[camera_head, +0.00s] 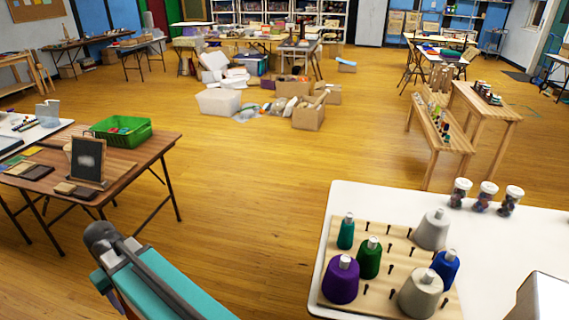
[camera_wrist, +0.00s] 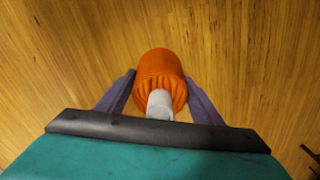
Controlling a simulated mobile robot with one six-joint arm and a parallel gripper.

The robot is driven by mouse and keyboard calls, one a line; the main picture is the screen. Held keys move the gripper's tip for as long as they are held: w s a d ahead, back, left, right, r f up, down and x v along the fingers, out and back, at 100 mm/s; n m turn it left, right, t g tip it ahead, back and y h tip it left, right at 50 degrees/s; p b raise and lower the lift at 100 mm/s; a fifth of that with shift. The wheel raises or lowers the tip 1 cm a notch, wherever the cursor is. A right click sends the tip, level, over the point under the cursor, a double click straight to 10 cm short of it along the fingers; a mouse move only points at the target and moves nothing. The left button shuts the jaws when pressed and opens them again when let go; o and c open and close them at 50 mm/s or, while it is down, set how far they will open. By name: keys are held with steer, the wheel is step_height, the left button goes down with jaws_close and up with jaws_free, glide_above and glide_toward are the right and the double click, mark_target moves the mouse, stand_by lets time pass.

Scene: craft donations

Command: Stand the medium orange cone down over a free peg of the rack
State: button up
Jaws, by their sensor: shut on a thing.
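The orange cone (camera_wrist: 160,65) is thread wound on a pale core, seen in the wrist view over bare wooden floor. My gripper (camera_wrist: 158,80) is shut on it, one purple finger on each side. The wooden rack (camera_head: 398,240) lies on the white table in the head view, with the orange cone out of that view. It bears a teal cone (camera_head: 346,232), a green cone (camera_head: 369,260), a purple cone (camera_head: 341,281), a blue cone (camera_head: 445,267) and two cream cones (camera_head: 432,230) (camera_head: 420,294). Several dark pegs between them stand bare.
Three lidded jars (camera_head: 487,196) stand on the white table (camera_head: 345,200) behind the rack. A white object (camera_head: 545,300) is at the table's lower right. A brown table (camera_head: 125,160) with a green basket (camera_head: 121,130) stands at left. The floor between the tables is clear.

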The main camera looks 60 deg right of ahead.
steer(key=shift+w, duration=0.1)
stand_by(0.3)
steer(key=shift+w+d+r, duration=0.1)
steer(key=shift+d+r, duration=0.1)
steer(key=shift+d, duration=0.3)
steer(key=s+d+r+m+p, duration=0.1)
steer(key=s+d+r+m, duration=0.2)
steer(key=d, duration=1)
steer(key=s+d+r+m+p, duration=0.15)
steer(key=d+r+m, duration=0.25)
steer(key=d, duration=0.8)
steer(key=s+d+r+m+p, duration=0.1)
steer(key=d+r+m+p, duration=0.2)
steer(key=d, duration=1)
steer(key=s+d+r+m, duration=0.3)
steer(key=s+d, duration=0.6)
steer(key=s, duration=0.1)
steer(key=s+d+r+m+p, duration=0.1)
steer(key=s+d+r+m, duration=0.3)
steer(key=s+d, duration=0.5)
steer(key=s+d+r+m+p, duration=0.1)
steer(key=s+d+r+m, duration=0.2)
steer(key=s+d, duration=0.6)
steer(key=shift+s+d+r+m, duration=0.3)
steer(key=shift+s+d+m, duration=0.15)
steer(key=shift+s, duration=0.7)
steer(key=shift+f, duration=0.15)
